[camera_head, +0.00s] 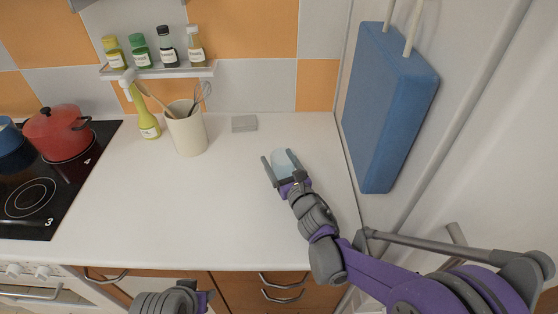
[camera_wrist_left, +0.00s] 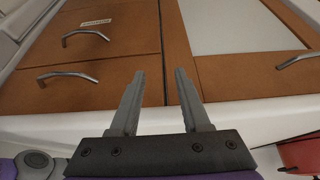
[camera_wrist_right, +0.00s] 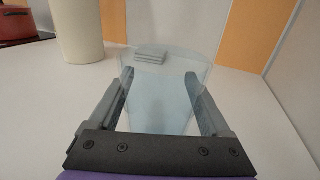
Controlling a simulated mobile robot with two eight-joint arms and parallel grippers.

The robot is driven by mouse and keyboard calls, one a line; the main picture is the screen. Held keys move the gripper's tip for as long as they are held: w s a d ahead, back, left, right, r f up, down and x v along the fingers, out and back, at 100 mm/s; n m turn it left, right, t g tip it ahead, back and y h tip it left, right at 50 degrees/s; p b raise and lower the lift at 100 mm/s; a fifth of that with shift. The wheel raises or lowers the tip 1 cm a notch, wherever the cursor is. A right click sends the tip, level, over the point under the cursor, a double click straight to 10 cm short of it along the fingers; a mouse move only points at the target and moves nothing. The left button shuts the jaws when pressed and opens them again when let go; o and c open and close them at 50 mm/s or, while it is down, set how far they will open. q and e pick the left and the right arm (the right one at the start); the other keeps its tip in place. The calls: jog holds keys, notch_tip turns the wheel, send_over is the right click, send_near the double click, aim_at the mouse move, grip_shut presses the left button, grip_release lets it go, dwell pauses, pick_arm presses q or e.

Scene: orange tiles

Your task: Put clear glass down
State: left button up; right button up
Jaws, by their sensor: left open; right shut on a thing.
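The clear glass (camera_head: 286,161) is see-through with a pale blue tint. It is between the fingers of my right gripper (camera_head: 284,170), which is shut on it, over the right part of the white counter. The right wrist view shows the glass (camera_wrist_right: 165,95) upright, with its wide rim up, between both fingers (camera_wrist_right: 160,105). I cannot tell whether its base touches the counter. My left gripper (camera_wrist_left: 160,95) is open and empty, in front of the drawers; in the head view only part of it (camera_head: 205,298) shows at the bottom edge.
The counter (camera_head: 230,215) is clear in the middle and front. Behind stand a utensil crock (camera_head: 188,133), a yellow-green bottle (camera_head: 146,118) and a small grey block (camera_head: 244,123). A stove (camera_head: 65,190) with a red pot (camera_head: 60,133) is left. A blue board (camera_head: 385,105) hangs at right.

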jog(key=shift+f, duration=0.1)
jog(key=o, duration=1.4)
jog(key=shift+o, duration=0.9)
